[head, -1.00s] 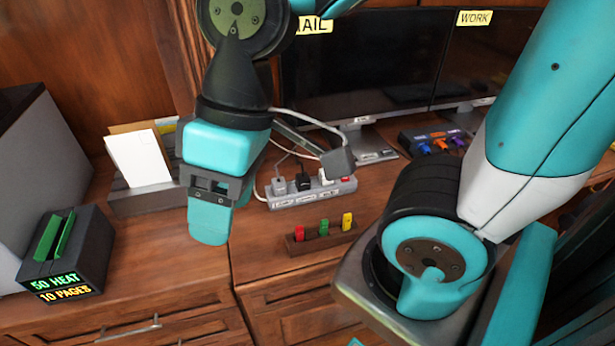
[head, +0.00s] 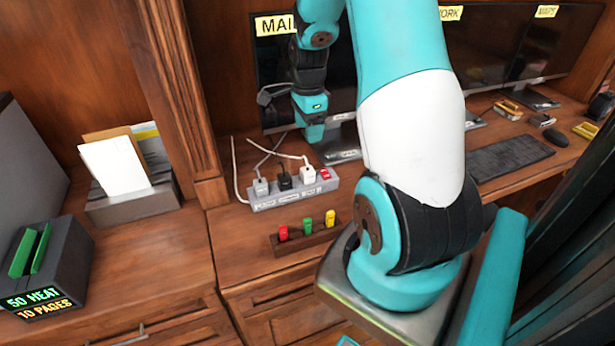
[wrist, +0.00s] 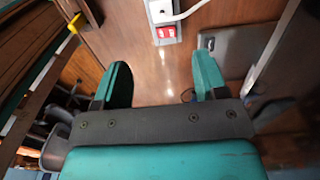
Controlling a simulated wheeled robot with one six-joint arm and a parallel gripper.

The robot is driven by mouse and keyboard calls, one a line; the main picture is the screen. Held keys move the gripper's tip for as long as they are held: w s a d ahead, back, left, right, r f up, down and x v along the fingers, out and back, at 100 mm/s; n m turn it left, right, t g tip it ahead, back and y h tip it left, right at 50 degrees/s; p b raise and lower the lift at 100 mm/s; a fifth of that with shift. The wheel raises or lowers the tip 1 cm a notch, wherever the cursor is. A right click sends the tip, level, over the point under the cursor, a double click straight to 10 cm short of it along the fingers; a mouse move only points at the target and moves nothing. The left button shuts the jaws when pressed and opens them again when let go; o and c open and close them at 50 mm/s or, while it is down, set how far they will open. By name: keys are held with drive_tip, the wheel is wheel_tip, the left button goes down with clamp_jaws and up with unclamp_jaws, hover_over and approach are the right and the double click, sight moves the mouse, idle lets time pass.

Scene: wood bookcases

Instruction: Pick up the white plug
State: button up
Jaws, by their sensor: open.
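The white plug (head: 308,174) sits in the power strip (head: 285,196), between the black plug (head: 284,180) and the red switch (head: 325,174). A white cord leads from it. In the wrist view, a white plug (wrist: 161,11) with its cord shows at the top edge, partly cut off, beyond the red switch (wrist: 166,32). My gripper (head: 312,138) hangs in front of the monitor, above and behind the strip's right end. In the wrist view my gripper (wrist: 163,75) is open, with nothing between its fingers over bare desk.
A grey plug (head: 261,187) stands at the strip's left end. A wooden holder (head: 305,237) with red, green and yellow pieces stands in front. Monitors (head: 480,60) stand behind. A grey letter tray (head: 133,205) is at left.

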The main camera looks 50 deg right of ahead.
sight(307, 170)
wheel_tip(307, 170, down, 10)
drive_tip(key=shift+r+p, duration=0.2)
drive_tip(key=shift+p, duration=0.25)
drive_tip(key=f+p, duration=0.1)
drive_tip(key=f, duration=0.4)
drive_tip(key=shift+w, duration=0.2)
drive_tip(key=c, duration=1)
